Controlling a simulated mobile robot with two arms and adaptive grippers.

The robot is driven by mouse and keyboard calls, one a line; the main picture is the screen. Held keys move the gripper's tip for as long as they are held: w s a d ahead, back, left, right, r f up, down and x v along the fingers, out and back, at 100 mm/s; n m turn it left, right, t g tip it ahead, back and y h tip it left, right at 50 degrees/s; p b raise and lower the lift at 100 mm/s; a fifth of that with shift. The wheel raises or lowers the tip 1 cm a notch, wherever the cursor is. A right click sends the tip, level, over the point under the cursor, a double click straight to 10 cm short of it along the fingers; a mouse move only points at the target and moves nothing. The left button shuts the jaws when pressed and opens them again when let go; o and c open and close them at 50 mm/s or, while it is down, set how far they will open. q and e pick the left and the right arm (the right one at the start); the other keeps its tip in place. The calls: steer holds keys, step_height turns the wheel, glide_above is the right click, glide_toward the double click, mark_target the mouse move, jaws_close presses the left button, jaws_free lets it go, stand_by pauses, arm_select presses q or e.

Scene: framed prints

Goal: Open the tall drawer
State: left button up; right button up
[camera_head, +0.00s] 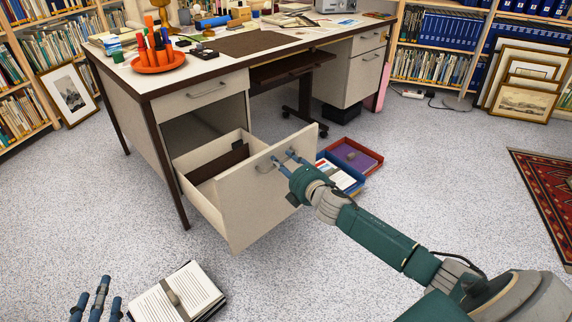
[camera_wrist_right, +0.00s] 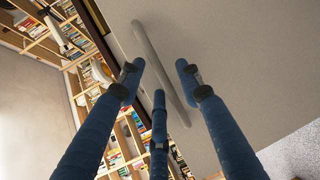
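The tall drawer (camera_head: 262,195) is the beige lower drawer at the desk's left end. It stands pulled well out, with its inside showing from above and a dark divider in it. Its bar handle (camera_head: 264,168) is on the front panel; the handle also crosses the right wrist view (camera_wrist_right: 160,72). My right gripper (camera_head: 284,159) is at the handle. Its blue fingers are spread, with the bar between them in the right wrist view (camera_wrist_right: 158,78); no firm grip shows. My left gripper (camera_head: 97,290) is low at the left, fingers apart, empty.
The desk (camera_head: 225,62) carries an orange tray (camera_head: 158,62) and other items. Red and blue trays (camera_head: 352,158) lie behind the drawer. Framed prints (camera_head: 68,93) lean against shelves. Floor before the drawer is clear.

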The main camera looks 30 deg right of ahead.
steer(key=d+v, duration=0.1)
steer(key=v, duration=1.1)
steer(key=shift+a, duration=0.45)
